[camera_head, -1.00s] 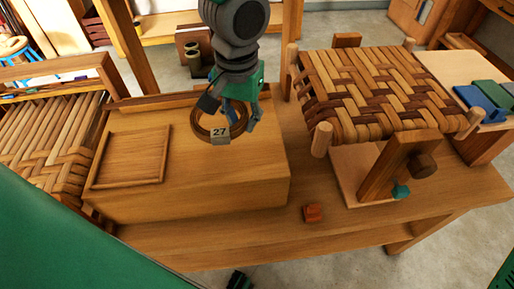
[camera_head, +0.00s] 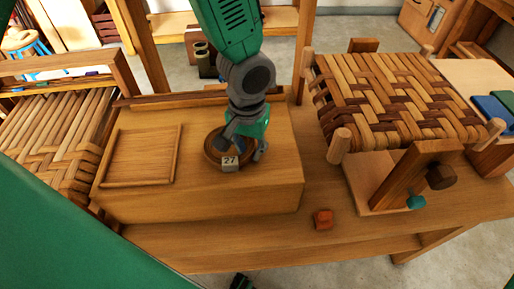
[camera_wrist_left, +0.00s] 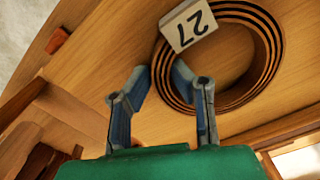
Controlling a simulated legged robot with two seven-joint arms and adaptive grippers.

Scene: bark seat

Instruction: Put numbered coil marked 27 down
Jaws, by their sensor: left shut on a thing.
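The numbered coil (camera_head: 211,153) is a dark brown ring with a white tag (camera_head: 230,163) reading 27. It is at the top of the wooden bench box (camera_head: 250,190), right of the shallow tray (camera_head: 140,157); I cannot tell if it touches the surface. My left gripper (camera_head: 245,150) points down over it and hides part of it. In the left wrist view the fingers (camera_wrist_left: 163,72) are shut on the near side of the ring (camera_wrist_left: 268,60), with the tag upside down above them.
A woven seat (camera_head: 390,95) on a wooden frame stands to the right. A small orange block (camera_head: 323,219) lies on the lower bench top in front. Blue and green blocks (camera_head: 492,108) are at the far right. Another woven piece (camera_head: 50,140) stands at the left.

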